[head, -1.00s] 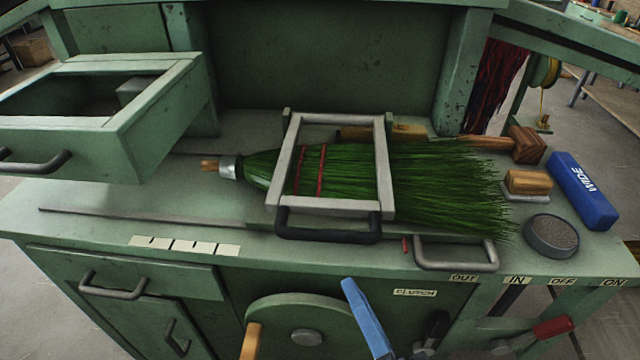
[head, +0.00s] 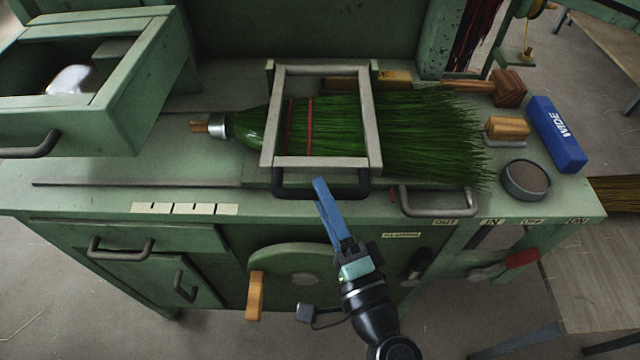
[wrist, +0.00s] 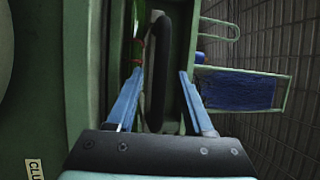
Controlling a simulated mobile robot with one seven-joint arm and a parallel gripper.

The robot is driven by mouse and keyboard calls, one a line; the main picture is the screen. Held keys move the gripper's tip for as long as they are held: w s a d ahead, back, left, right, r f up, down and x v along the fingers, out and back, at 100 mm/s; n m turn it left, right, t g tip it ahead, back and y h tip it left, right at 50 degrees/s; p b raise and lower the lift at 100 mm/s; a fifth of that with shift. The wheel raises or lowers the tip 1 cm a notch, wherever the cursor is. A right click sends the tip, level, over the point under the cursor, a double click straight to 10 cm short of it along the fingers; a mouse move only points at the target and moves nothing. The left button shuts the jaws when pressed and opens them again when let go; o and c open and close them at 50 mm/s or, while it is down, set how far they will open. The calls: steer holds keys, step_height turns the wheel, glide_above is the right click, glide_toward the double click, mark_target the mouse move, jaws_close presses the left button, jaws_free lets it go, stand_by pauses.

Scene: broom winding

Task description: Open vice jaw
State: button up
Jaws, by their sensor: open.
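The vice jaw is a grey metal frame (head: 372,110) lying over a green broom (head: 420,135) on the bench. A black handle (head: 290,188) is on its front edge. My gripper (head: 319,182) has blue fingers and is in front of this handle in the head view, overlapping its middle. In the wrist view my gripper (wrist: 162,75) is open, and the black handle (wrist: 156,50) shows upright in the space between the fingers. The fingers look apart from the handle. How far they are from it in depth is hard to tell.
An open drawer (head: 95,135) stands at the left with a shiny object (head: 72,80) inside. A second, grey handle (head: 435,203) is just right of the black one. A blue WIDE box (head: 556,135) and a round tin (head: 525,182) stand at the right. A wooden-handled wheel (head: 290,262) is below.

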steer(key=shift+x, duration=0.9)
steer(key=shift+c, duration=0.3)
jaws_close()
stand_by(0.6)
